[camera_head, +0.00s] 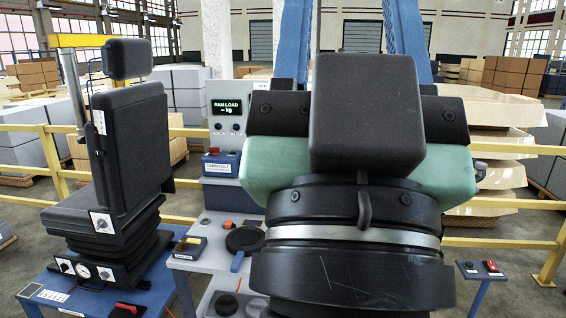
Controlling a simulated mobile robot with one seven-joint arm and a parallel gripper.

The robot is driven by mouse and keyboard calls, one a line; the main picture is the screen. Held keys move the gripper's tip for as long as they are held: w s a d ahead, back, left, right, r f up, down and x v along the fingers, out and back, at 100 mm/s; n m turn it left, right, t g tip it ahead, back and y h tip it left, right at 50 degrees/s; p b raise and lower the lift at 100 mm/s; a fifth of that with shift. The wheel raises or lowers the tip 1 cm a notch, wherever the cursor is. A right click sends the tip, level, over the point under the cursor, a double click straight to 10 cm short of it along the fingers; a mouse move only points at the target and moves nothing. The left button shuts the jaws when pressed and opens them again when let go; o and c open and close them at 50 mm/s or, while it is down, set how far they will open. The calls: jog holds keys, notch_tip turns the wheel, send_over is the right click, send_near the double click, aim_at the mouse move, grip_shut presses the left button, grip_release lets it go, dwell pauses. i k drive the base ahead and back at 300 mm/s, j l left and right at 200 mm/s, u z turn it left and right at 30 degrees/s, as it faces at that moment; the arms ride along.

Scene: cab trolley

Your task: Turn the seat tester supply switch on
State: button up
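The seat tester carries a black seat (132,150) on a bellows base, mounted on a blue bench (60,290) at the left. Its front panel has white-plated knobs (102,222). A red-handled switch (128,308) lies at the bench's near edge, partly cut off by the frame. A grey instrument column beside the seat has a lit display (226,107) reading "RAM LOAD – kg". A blue box (221,167) with a red control on top sits below it. I cannot tell which is the supply switch. A large black and green assembly, apparently my arm, fills the centre; fingertips cannot be made out.
A small pedestal (481,270) at right carries a black knob and a red one. Yellow rails (509,243) and stacked boxes stand behind.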

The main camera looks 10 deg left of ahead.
aim_at(214, 151)
jog(key=i+j+u, duration=0.15)
jog(key=i+j, duration=0.3)
jog(key=i+j+u, duration=0.2)
jog(key=i+j, duration=0.15)
jog(key=i, duration=0.3)
jog(key=i+j+u, duration=0.15)
jog(key=i, duration=0.45)
jog(key=i+j+u, duration=0.2)
jog(key=i, duration=0.45)
jog(key=i+j+u, duration=0.15)
jog(key=i, duration=0.45)
